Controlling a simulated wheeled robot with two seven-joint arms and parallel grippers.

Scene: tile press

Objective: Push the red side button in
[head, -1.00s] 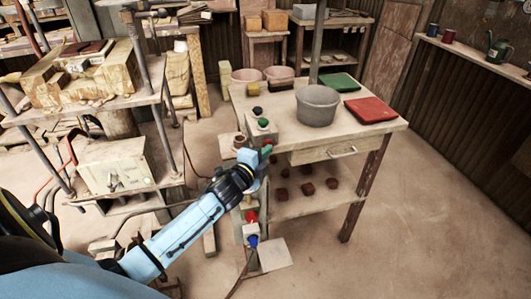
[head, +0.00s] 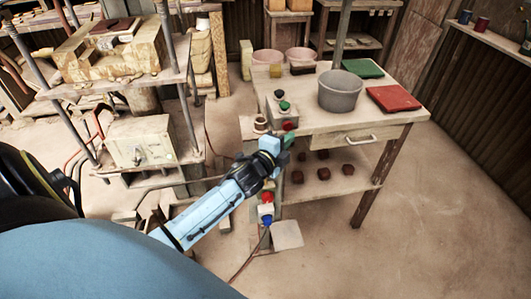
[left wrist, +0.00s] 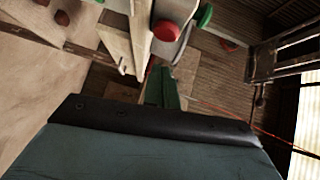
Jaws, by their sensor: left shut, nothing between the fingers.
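The red side button (head: 289,127) is a round red knob on the side of a pale box at the workbench's left front corner. It also shows in the left wrist view (left wrist: 166,31), at the top centre. A green button (head: 284,105) and a dark button (head: 279,94) sit on the box's top. My left gripper (head: 286,142) has green fingers, shut and empty, just below the red button. In the left wrist view the fingers (left wrist: 163,88) point toward the box, with a small gap in the picture below the button. Contact cannot be told. My right gripper is out of view.
A grey bowl (head: 340,92), a green tile (head: 362,68) and a red tile (head: 394,98) are on the bench. A lower box carries another red knob (head: 267,197) and a blue one (head: 267,221). A shelf rack stands left; the floor at right is clear.

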